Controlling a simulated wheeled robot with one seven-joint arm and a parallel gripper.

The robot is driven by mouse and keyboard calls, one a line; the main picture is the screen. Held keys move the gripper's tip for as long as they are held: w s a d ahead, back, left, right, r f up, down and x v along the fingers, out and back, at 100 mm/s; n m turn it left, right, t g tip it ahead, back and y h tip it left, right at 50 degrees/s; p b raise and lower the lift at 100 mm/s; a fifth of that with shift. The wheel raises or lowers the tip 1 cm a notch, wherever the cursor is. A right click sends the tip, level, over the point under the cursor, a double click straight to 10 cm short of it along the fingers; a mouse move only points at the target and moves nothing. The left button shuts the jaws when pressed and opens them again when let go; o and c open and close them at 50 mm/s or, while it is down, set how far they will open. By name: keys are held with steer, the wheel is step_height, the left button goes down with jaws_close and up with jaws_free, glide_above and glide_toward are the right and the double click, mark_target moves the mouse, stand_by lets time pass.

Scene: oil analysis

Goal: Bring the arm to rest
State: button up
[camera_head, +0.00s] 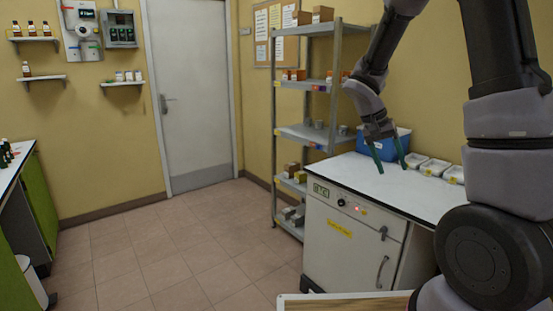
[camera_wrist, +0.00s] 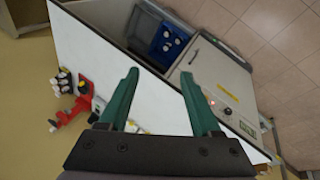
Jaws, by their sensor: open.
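My gripper (camera_head: 390,168) has two green fingers spread apart, with nothing visible between them. In the head view it points down over the white worktop (camera_head: 385,187), in front of a blue box (camera_head: 382,144). My arm reaches in from the upper right. In the wrist view my gripper (camera_wrist: 160,78) is open above the white worktop (camera_wrist: 95,55). I cannot tell the exact gap to the surface.
White trays (camera_head: 430,167) stand right of the fingers. The worktop sits on a cabinet (camera_head: 345,238) with a display. A metal shelf (camera_head: 305,130) stands behind. The wrist view shows a red device (camera_wrist: 68,113) and a blue rack (camera_wrist: 170,45).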

steer(key=s+a+r+t+y, duration=0.3)
steer(key=s+r+t, duration=0.1)
steer(key=s+r, duration=0.4)
steer(key=s+a+r+n+t+y, duration=0.1)
steer(key=s+a+r+t+y, duration=0.2)
steer(key=s+r, duration=0.6)
step_height(320, 180, up, 2)
steer(key=shift+a+r+n+t+y, duration=0.1)
steer(key=shift+a+n+t+y, duration=0.25)
steer(key=shift+a+y, duration=0.25)
steer(key=shift+w+d, duration=0.1)
